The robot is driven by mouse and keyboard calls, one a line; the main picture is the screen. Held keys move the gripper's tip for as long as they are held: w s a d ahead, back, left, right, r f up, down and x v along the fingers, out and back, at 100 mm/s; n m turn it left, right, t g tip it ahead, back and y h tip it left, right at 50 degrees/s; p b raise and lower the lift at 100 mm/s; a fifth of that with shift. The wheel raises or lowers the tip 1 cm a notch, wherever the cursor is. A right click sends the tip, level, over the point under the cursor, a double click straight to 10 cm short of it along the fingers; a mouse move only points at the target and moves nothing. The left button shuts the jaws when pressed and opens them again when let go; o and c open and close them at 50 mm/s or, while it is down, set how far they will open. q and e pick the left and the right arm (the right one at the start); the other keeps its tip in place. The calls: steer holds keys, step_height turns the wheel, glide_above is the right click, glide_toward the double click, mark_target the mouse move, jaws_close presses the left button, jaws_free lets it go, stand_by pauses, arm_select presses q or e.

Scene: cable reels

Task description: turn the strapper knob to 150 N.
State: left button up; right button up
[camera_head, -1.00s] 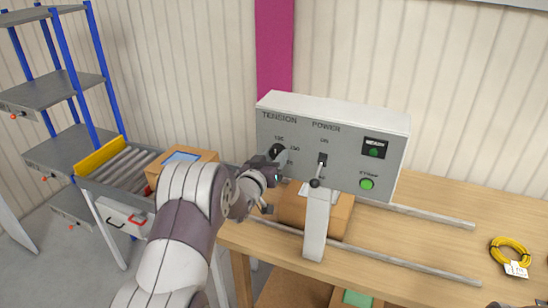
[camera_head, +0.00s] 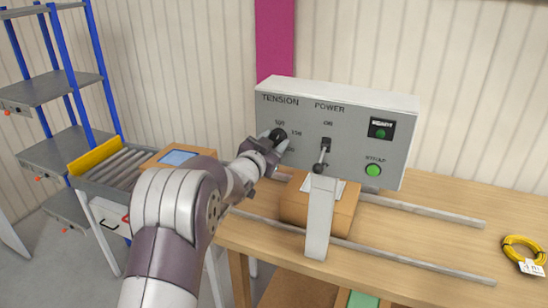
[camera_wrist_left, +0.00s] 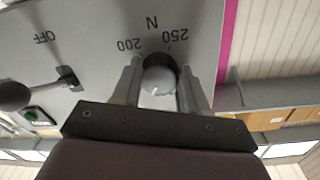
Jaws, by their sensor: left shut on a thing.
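The strapper panel (camera_head: 338,108) is a grey box with TENSION lettering at its upper left. The black tension knob (camera_head: 278,135) sits below that lettering, with small numbers around it. My left gripper (camera_head: 270,146) has its fingers on either side of the knob. In the left wrist view the knob (camera_wrist_left: 158,76) is between the two fingers, shut on it. That view is upside down and shows 200, 250 and N by the knob. A small pale mark shows on the knob, but I cannot tell which number it points to. My right gripper is out of view.
The power lever (camera_head: 323,152) is right of the knob, with a green button (camera_head: 373,170) beyond. A cardboard box (camera_head: 341,214) stands on the wooden table (camera_head: 420,230) behind a grey post (camera_head: 319,220). A yellow cable coil (camera_head: 521,250) lies at right.

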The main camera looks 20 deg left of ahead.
arm_select(q)
steer(key=shift+a+m+b, duration=0.1)
steer(key=shift+m+b, duration=3.5)
steer(key=shift+b, duration=0.45)
steer(key=o, duration=1.1)
steer(key=shift+c, duration=0.2)
steer(key=shift+r, duration=0.1)
steer(key=shift+s, duration=0.1)
steer(key=s+b, duration=0.2)
steer(key=s, duration=1)
steer(key=shift+s+r, duration=0.2)
steer(key=shift+s, duration=0.05)
